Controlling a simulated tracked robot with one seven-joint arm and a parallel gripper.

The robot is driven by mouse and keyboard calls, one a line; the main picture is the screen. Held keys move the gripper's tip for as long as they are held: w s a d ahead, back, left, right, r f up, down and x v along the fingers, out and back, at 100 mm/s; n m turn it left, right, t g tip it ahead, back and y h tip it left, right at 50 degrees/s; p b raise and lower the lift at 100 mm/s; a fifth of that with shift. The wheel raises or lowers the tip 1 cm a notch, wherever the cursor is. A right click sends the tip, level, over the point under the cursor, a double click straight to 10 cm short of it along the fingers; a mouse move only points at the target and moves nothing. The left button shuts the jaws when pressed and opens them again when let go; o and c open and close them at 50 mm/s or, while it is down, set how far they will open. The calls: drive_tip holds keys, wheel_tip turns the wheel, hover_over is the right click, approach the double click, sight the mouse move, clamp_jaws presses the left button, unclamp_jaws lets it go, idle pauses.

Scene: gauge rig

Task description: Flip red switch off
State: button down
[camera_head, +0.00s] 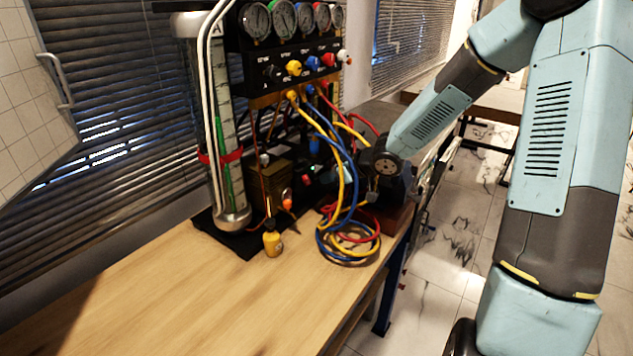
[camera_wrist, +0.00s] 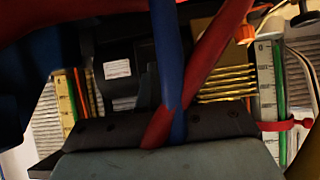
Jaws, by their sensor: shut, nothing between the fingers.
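No red switch can be made out for certain in either view. A dark pump-like unit (camera_head: 400,190) stands at the table's right end, partly behind my arm. My gripper (camera_head: 373,188) is down against this unit among the hoses, and its fingertips are hard to separate from the dark parts. It is shut and holds nothing. In the wrist view, a red hose (camera_wrist: 205,62) and a blue hose (camera_wrist: 168,60) cross close in front of the camera. Behind them is a dark housing (camera_wrist: 125,65) with a white label.
A gauge manifold (camera_head: 290,65) with coloured knobs stands at the back. Coiled hoses (camera_head: 348,240) lie at the table's right edge. The front wooden tabletop (camera_head: 190,300) is clear.

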sight(306, 180)
drive_tip(key=shift+x, duration=2.3)
